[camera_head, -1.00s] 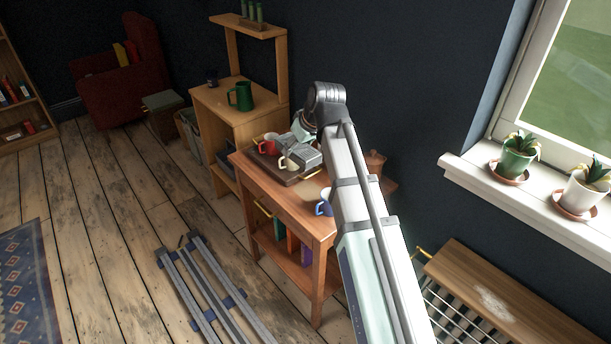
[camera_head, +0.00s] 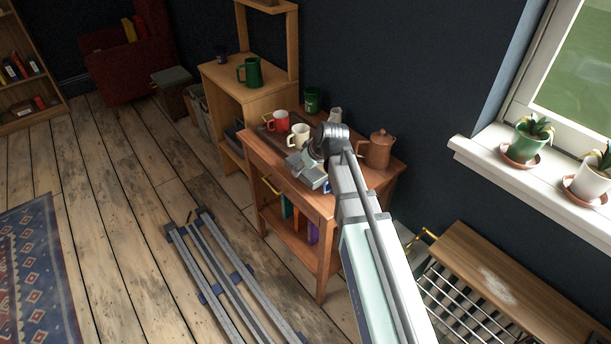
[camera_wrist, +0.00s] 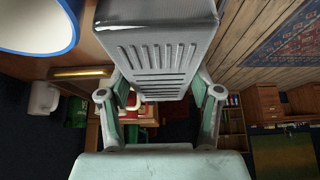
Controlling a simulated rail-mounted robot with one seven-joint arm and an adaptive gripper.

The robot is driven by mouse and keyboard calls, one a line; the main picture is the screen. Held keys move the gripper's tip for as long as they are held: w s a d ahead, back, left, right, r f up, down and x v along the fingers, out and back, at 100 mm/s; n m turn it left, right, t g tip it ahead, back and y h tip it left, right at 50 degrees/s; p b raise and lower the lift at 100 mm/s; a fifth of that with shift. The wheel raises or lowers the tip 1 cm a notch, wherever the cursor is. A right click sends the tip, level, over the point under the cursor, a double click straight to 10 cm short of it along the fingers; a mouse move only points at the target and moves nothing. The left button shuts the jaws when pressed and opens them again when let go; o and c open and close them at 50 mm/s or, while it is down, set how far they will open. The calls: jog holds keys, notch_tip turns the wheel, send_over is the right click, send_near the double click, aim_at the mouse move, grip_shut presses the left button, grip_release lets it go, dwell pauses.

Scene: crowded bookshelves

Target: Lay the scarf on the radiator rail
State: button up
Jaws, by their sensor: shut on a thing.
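The radiator (camera_head: 455,305) stands at the lower right under a wooden shelf. A brass bar (camera_head: 425,236) shows at its left end; I cannot tell whether it is the rail.
The table (camera_head: 345,196) bears a red mug (camera_head: 278,121), a cream mug (camera_head: 299,136), a green mug (camera_head: 312,100) and a copper pot (camera_head: 379,149). A blue-rimmed mug (camera_wrist: 38,22) is close by in the wrist view. Potted plants stand on the windowsill (camera_head: 500,170). Grey rails (camera_head: 230,280) lie on the floor.

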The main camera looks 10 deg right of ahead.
jog(key=shift+f, duration=1.9)
jog(key=shift+f, duration=0.15)
jog(key=o, duration=1.3)
jog(key=v, duration=1.1)
jog(key=shift+o, duration=1)
jog(key=shift+s+d+r, duration=0.1)
jog(key=shift+s+r, duration=0.05)
jog(key=shift+r, duration=0.2)
jog(key=shift+s+r, duration=0.15)
jog(key=shift+r, duration=0.1)
